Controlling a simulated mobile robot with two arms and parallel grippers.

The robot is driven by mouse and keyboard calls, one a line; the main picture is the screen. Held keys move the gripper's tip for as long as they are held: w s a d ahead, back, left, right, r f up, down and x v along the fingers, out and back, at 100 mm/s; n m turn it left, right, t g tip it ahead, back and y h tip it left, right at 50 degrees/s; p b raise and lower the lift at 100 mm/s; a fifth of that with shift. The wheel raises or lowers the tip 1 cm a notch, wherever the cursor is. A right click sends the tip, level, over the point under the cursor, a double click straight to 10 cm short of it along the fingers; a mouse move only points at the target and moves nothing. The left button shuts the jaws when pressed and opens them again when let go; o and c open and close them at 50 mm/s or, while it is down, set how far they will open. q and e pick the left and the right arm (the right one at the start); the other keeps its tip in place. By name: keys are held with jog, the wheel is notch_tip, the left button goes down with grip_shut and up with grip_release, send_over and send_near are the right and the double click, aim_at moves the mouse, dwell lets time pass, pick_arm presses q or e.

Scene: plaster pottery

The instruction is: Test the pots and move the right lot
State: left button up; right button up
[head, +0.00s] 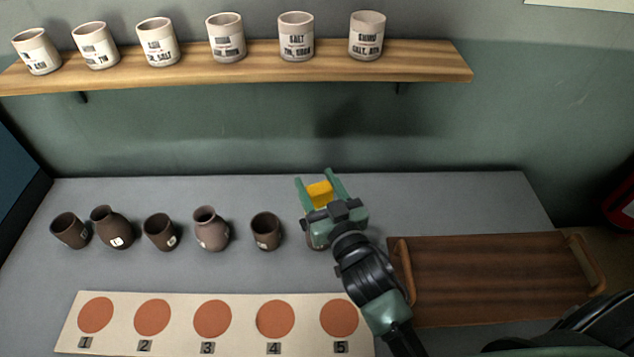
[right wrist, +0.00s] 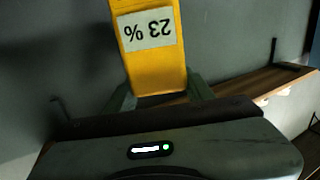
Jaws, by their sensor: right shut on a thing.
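My right gripper (head: 317,178) is shut on a yellow meter (head: 319,193). In the right wrist view the meter (right wrist: 155,65) carries a pale display reading "23 %", upside down. A brown pot (head: 316,242) shows partly beneath the gripper, mostly hidden; I cannot tell whether the meter touches it. To its left stand a dark cup (head: 266,231), a lighter vase (head: 211,230), another dark cup (head: 161,232), a dark vase (head: 112,229) and a tilted-looking dark cup (head: 70,231). Most carry small pale labels. My left gripper is not in view.
A dark wooden tray (head: 490,275) with two handles lies empty at right. A cream board (head: 180,345) with terracotta discs numbered 1 to 5 lies in front. A wooden shelf (head: 270,66) above holds several labelled white jars (head: 296,37). Grey counter (head: 450,200) is clear behind the tray.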

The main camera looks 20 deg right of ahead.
jog(key=shift+f, duration=0.4)
dwell(1.2)
notch_tip(320, 180, up, 7)
jog(key=p, duration=0.7)
dwell(0.5)
